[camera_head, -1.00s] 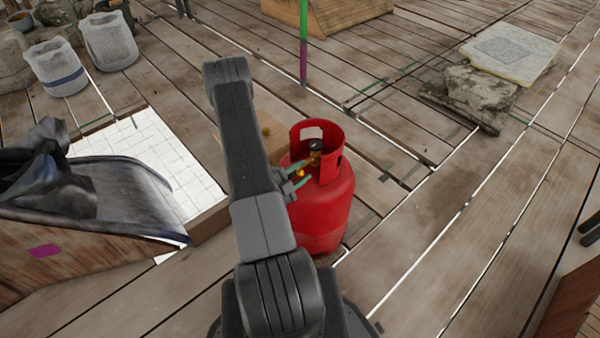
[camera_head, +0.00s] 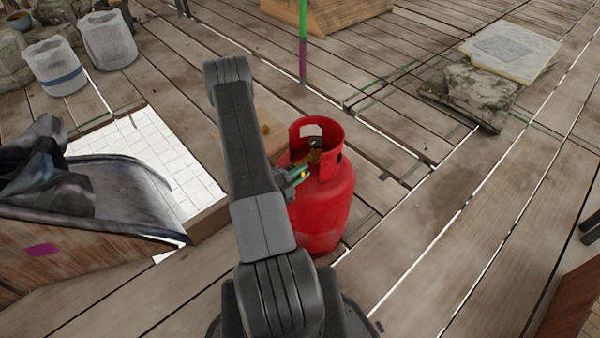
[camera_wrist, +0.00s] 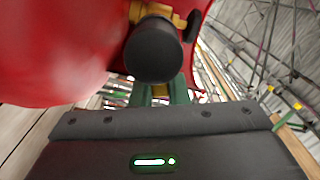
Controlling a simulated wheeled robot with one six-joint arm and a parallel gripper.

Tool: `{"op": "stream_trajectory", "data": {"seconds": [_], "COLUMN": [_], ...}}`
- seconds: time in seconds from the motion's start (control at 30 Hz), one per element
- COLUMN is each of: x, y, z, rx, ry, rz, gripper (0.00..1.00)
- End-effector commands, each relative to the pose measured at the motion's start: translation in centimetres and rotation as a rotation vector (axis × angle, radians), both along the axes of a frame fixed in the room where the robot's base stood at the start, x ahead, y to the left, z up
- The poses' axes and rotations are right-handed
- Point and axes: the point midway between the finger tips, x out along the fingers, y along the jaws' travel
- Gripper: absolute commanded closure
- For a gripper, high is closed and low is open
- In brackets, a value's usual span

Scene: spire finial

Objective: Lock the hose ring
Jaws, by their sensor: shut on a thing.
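A red gas cylinder (camera_head: 320,205) stands upright on the planks, with a brass valve (camera_head: 314,158) inside its cut-out collar. My gripper (camera_head: 300,176) reaches the cylinder's left side at collar height. Its green fingers are shut on a small yellow-brass piece, which I take for the hose ring (camera_head: 303,174). In the wrist view the cylinder (camera_wrist: 60,45) fills the upper left, and a round black knob (camera_wrist: 153,50) on brass fittings hangs just over the fingers. The brass ring (camera_wrist: 160,90) shows only partly between the green fingers; the knob hides the rest.
A cardboard-coloured box (camera_head: 265,133) is behind the cylinder. A crate with dark sheeting (camera_head: 110,195) and a white tiled panel (camera_head: 145,155) lie left. Pale buckets (camera_head: 108,40) stand far left. A green and purple pole (camera_head: 303,40) rises behind.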

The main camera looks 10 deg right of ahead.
Motion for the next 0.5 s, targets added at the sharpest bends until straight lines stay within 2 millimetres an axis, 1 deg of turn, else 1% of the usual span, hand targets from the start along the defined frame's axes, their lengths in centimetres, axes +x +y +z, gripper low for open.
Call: {"op": "stream_trajectory", "data": {"seconds": [0.03,0.5], "x": [-0.1,-0.2], "y": [0.0,-0.1], "z": [-0.5,-2.4], "rx": [0.024,0.272], "ry": [-0.034,-0.406], "rz": [0.000,0.000], "gripper": [1.00,1.00]}}
